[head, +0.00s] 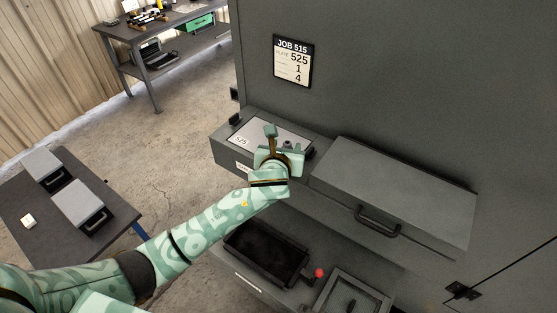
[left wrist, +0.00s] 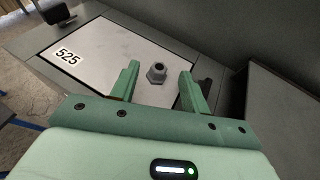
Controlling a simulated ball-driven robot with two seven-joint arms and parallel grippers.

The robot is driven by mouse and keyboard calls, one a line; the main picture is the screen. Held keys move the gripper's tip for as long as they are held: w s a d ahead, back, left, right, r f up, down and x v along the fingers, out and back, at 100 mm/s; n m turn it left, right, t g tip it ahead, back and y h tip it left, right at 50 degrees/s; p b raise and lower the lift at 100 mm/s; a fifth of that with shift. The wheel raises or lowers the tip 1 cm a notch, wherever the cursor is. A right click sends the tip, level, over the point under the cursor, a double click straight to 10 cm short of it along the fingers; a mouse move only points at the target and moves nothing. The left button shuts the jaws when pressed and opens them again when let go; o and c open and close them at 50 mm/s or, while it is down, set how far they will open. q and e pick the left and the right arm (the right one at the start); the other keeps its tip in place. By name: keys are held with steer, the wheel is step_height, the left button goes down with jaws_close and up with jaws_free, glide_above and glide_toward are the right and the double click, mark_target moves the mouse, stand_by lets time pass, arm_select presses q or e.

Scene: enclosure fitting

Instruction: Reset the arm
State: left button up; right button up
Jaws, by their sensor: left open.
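My left arm reaches in from the lower left in the head view, and its gripper (head: 272,140) is over the plate marked 525 (head: 245,137) on the enclosure's ledge. In the left wrist view the two green fingers (left wrist: 158,85) are apart, with nothing held between them. A grey hex fitting (left wrist: 157,73) stands on the plate (left wrist: 95,55), seen between and beyond the fingers. The gap between fingers and fitting is hard to judge. My right gripper is not in view.
A closed grey box with a handle (head: 400,190) is right of the plate. Below are a black tray (head: 262,250), a red knob (head: 319,272) and an open-topped bin (head: 352,295). A job sign (head: 293,61) hangs above. A side table (head: 40,225) holds grey cases. A workbench (head: 150,32) stands behind.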

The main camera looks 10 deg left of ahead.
arm_select(q)
steer(key=v, duration=1.2)
steer(key=s+a+f+n+g+y, duration=0.2)
steer(key=s+a+f+n+g, duration=0.15)
steer(key=s+a+n, duration=0.8)
steer(key=s+a+f+n+g+y, duration=0.2)
steer(key=s+a+f+n+g, duration=0.3)
steer(key=n, duration=1.1)
steer(key=s+d+f+n+h+b, duration=0.1)
steer(key=s+f+b, duration=0.4)
steer(key=f, duration=1.4)
steer(key=d+f+h+b, duration=0.2)
steer(key=f+b, duration=0.7)
steer(key=f, duration=1)
steer(key=s+f+n+g+b, duration=0.1)
steer(key=s+f+g+b, duration=0.1)
steer(key=s+f+b, duration=0.4)
steer(key=s+f+n+g+h+b, duration=0.1)
steer(key=s+f+b, duration=0.6)
steer(key=s+f, duration=0.8)
step_height(320, 180, down, 9)
steer(key=shift+f+n+g, duration=0.2)
steer(key=shift+n+g, duration=0.25)
steer(key=shift+n, duration=0.3)
steer(key=shift+s+a, duration=0.1)
steer(key=shift+s, duration=0.05)
